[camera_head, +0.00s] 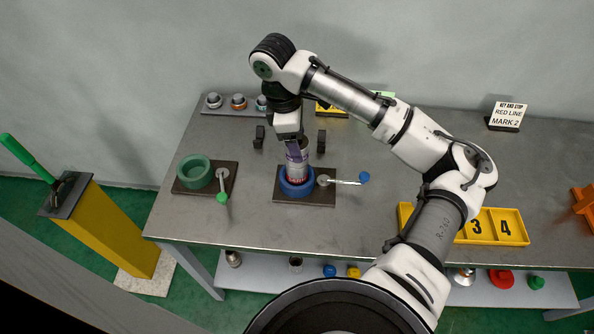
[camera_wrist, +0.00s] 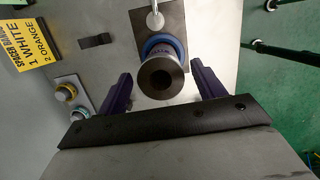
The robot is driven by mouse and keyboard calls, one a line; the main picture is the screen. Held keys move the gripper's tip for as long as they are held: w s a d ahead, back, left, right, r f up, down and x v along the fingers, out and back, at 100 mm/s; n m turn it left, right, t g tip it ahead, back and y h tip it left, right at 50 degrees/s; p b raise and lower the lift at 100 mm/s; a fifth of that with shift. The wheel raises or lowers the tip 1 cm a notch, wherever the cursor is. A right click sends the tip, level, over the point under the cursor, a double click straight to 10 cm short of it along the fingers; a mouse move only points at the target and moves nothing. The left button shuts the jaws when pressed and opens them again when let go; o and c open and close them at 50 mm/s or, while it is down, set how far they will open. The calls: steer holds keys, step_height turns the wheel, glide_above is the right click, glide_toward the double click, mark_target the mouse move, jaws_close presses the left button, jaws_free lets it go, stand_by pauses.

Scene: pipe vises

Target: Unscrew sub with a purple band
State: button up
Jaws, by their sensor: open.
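The sub (camera_head: 300,163) stands upright in the blue vise (camera_head: 297,187) on a dark plate. It is grey, with a purplish band and a red mark low down. In the wrist view I look down on the round end and dark bore of the sub (camera_wrist: 161,77), with a purplish strip and the blue vise ring (camera_wrist: 166,41) behind it. My gripper (camera_head: 293,146) is over the sub. In the wrist view my gripper (camera_wrist: 161,70) is open, one purple finger on each side of the sub, with gaps showing.
The blue vise's handle (camera_head: 346,181) points right. A green vise (camera_head: 195,173) stands empty to the left. A rack (camera_head: 225,104) with several small parts is at the back. A yellow numbered tray (camera_head: 490,228) lies right, beneath my arm. A lever post (camera_head: 113,228) stands left.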

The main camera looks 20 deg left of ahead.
steer(key=c, duration=1)
steer(key=n, duration=0.3)
steer(key=n+t+b, duration=0.1)
steer(key=n, duration=0.2)
steer(key=shift+n+y, duration=0.4)
steer(key=n+b, duration=0.1)
steer(key=n, duration=0.2)
steer(key=shift+n+y, duration=0.3)
steer(key=shift+n, duration=0.1)
steer(key=n, duration=0.3)
steer(key=shift+n+t+y+b, duration=0.3)
